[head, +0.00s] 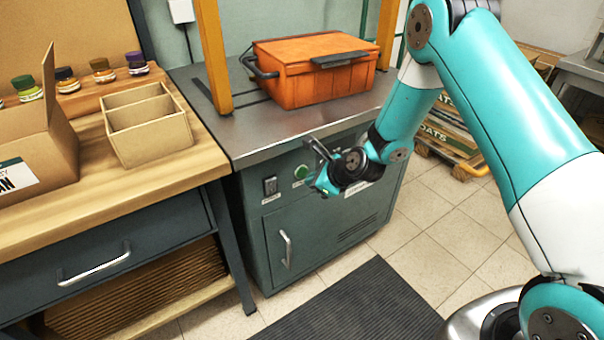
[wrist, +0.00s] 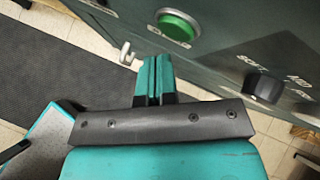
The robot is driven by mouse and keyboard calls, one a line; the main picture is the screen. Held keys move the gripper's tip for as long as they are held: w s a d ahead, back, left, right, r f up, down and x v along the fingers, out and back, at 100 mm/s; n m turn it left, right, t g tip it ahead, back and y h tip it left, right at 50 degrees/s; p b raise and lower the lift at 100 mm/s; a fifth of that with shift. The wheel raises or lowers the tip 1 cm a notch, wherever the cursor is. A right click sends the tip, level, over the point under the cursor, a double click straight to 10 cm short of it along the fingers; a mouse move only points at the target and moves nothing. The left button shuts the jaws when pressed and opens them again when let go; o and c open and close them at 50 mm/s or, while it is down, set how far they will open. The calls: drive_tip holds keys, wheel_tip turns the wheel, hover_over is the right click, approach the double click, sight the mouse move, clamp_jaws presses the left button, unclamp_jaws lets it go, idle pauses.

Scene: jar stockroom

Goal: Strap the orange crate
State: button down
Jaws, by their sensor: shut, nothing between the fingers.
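The orange crate (head: 325,85) sits closed on the metal top of the strapping machine (head: 250,128), between the two yellow posts of its arch. No strap shows around the crate. A green button (head: 302,172) is on the machine's front panel; it also shows in the wrist view (wrist: 177,25). A black knob (wrist: 265,87) with a scale reading SOFT and MID is right of the button in the wrist view. My gripper (head: 317,184) is in front of this panel, below the button; its fingers (wrist: 153,65) are together and empty. I cannot tell whether they touch the panel.
A dark switch (head: 270,186) and a door with a handle (head: 286,249) are on the machine's front. A wooden bench (head: 110,205) at left holds a divided cardboard box (head: 150,130), an open carton (head: 40,160) and several jars. A dark mat (head: 350,305) lies on the floor.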

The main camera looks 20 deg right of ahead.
drive_tip(key=shift+w+a, duration=0.1)
drive_tip(key=shift+w, duration=0.35)
